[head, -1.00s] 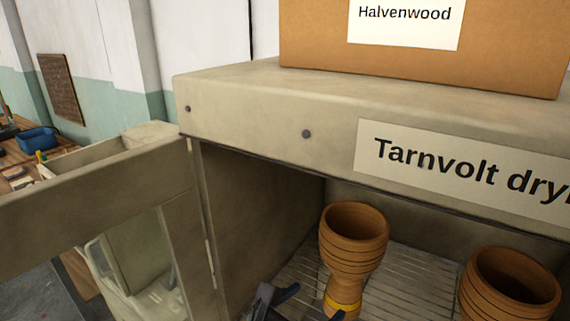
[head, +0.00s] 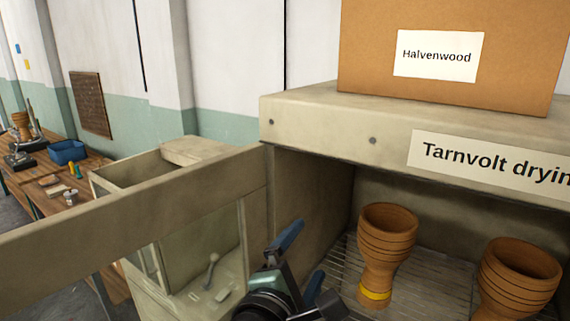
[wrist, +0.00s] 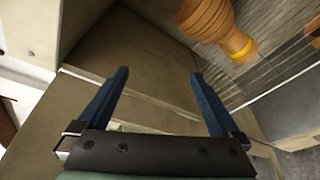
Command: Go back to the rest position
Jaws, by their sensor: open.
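My gripper (head: 303,262) is open and empty at the left front of the drying cabinet (head: 330,128). In the wrist view its two blue fingers (wrist: 160,88) stand wide apart with nothing between them. A brown goblet drum (head: 388,232) with a yellow band stands upright on the wire rack inside, to the right of my gripper and apart from it. It also shows at the top right of the wrist view (wrist: 207,18). A second goblet drum (head: 520,272) stands farther right, its lower part cut off by the picture edge.
The cabinet's open door (head: 150,212) with a glass pane reaches out to the left. A cardboard box (head: 370,55) labelled Halvenwood sits on top of the cabinet. A workbench with a blue bin (head: 67,151) and another drum (head: 22,124) stands at the far left.

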